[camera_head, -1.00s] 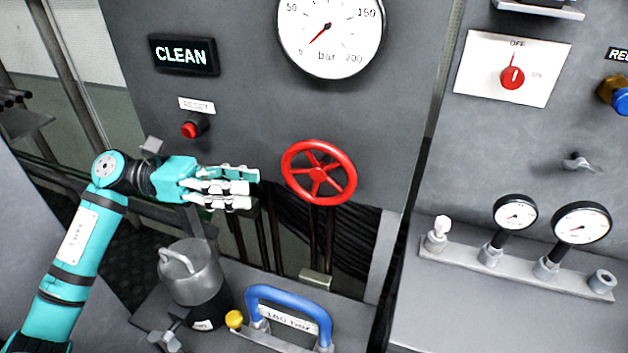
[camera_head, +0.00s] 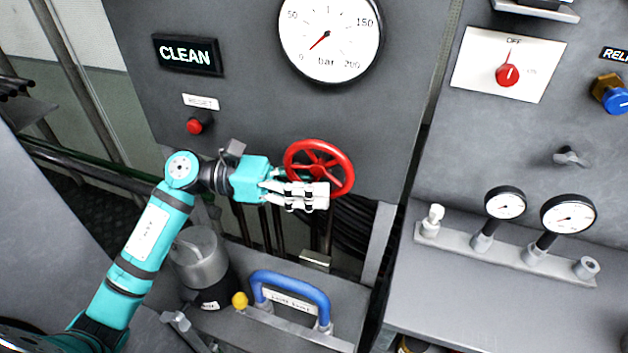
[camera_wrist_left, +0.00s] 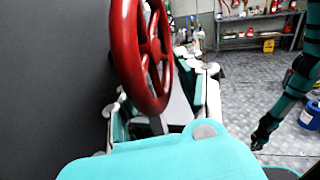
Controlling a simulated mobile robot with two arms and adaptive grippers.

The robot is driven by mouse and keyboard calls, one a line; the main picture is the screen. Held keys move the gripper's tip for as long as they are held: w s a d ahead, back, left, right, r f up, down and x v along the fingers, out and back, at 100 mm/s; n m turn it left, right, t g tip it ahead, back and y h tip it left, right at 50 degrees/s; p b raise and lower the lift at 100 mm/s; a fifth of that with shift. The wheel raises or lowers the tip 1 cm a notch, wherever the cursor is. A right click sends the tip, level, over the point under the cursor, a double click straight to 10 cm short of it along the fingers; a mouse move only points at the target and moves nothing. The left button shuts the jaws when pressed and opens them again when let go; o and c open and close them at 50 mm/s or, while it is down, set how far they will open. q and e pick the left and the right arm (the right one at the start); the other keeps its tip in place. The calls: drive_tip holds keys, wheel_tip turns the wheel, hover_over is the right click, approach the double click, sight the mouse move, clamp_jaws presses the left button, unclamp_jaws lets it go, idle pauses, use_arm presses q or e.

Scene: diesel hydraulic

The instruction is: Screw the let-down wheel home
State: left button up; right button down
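The red let-down wheel (camera_head: 338,158) stands out from the grey panel below the big gauge. My left gripper (camera_head: 312,196) is at the wheel's lower left rim, its fingers spread and pointing right. In the left wrist view the wheel (camera_wrist_left: 127,55) fills the upper middle, with the finger groups of my left gripper (camera_wrist_left: 160,105) on either side of its lower rim. The gripper is open. Whether a finger touches the rim cannot be told. My right gripper (camera_wrist_left: 262,135) hangs at the right of the left wrist view, small and dark.
The big gauge (camera_head: 331,38) reads near zero. A red reset button (camera_head: 196,125) and a lit CLEAN sign (camera_head: 186,55) are at left. A grey metal canister (camera_head: 200,260) and a blue handle (camera_head: 290,283) stand below the wheel. Small gauges (camera_head: 568,213) stand on the right bench.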

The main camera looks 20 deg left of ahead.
use_arm(q)
drive_tip(key=shift+s, duration=0.1)
clamp_jaws()
drive_tip(key=shift+a+r, duration=0.1)
